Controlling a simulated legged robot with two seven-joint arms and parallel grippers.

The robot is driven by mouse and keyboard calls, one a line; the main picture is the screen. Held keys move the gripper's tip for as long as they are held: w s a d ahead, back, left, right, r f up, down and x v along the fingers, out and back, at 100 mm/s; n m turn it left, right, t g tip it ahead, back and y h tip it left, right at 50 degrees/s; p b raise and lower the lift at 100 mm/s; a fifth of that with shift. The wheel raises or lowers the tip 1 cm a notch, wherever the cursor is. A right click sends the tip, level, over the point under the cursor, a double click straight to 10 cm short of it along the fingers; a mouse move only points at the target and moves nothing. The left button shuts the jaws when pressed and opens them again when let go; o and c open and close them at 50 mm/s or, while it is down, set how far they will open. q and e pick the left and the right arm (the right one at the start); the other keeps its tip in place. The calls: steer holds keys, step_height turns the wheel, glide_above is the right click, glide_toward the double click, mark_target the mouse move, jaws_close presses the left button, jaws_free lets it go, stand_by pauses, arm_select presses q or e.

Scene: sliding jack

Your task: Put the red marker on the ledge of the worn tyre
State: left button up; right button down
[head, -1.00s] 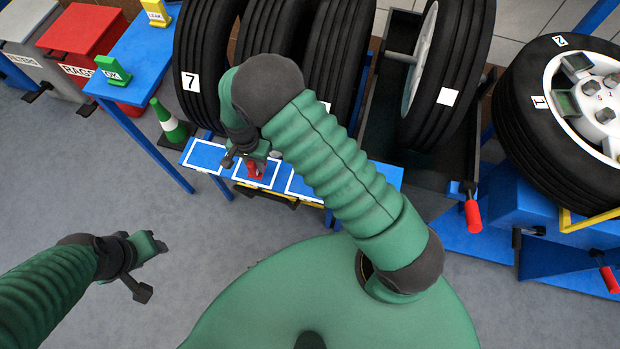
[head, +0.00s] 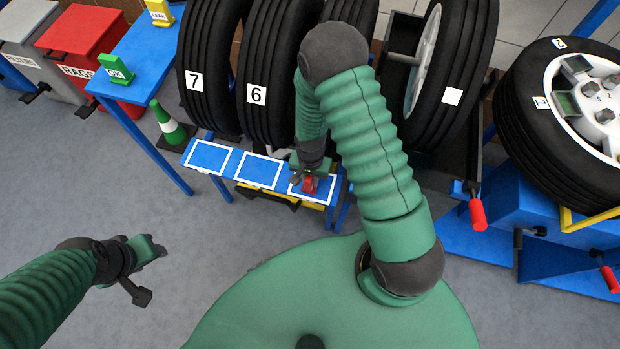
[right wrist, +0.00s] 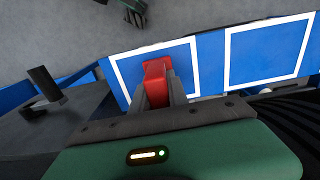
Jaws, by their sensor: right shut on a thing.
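The red marker (head: 310,184) is at the rightmost white-outlined square of the blue ledge (head: 230,179). My right gripper (head: 305,180) is shut on it. In the right wrist view the red marker (right wrist: 156,72) stands up between the two grey fingers, over or on a white-outlined square; I cannot tell if it touches the ledge. Tyres stand in a rack behind the ledge: tyre 7 (head: 202,50), tyre 6 (head: 255,60) and a third tyre (head: 350,12) mostly hidden by my right arm. My left gripper (head: 155,248) is over the floor at the left, apparently open and empty.
A green OK marker (head: 120,70) and a yellow LEAK marker (head: 159,12) stand on a blue bench at the upper left. A green cone (head: 168,124) is beside the ledge. A wheel on a jack (head: 450,60) and red handles (head: 477,213) are at right.

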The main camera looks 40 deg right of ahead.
steer(key=shift+d, duration=0.3)
steer(key=c, duration=1.3)
jaws_free()
steer(key=shift+d+f, duration=0.1)
steer(key=shift+d, duration=0.25)
steer(key=shift+a, duration=0.45)
steer(key=shift+r, duration=0.5)
step_height(320, 180, up, 12)
steer(key=p, duration=0.2)
steer(key=shift+d+f+p, duration=0.1)
steer(key=shift+f+p, duration=0.1)
steer(key=shift+p, duration=0.1)
arm_select(q)
step_height(320, 180, up, 8)
steer(key=d+p, duration=0.1)
steer(key=p, duration=0.4)
steer(key=shift+s, duration=0.15)
arm_select(e)
steer(key=s+a+r+n+t, duration=0.1)
steer(key=s+a+r+n, duration=0.1)
steer(key=r+n, duration=0.3)
steer(key=s+a+r+n+t, duration=0.1)
steer(key=r+n, duration=0.4)
steer(key=r, duration=0.7)
steer(key=shift+s+a+t, duration=0.3)
steer(key=shift+s+a, duration=0.45)
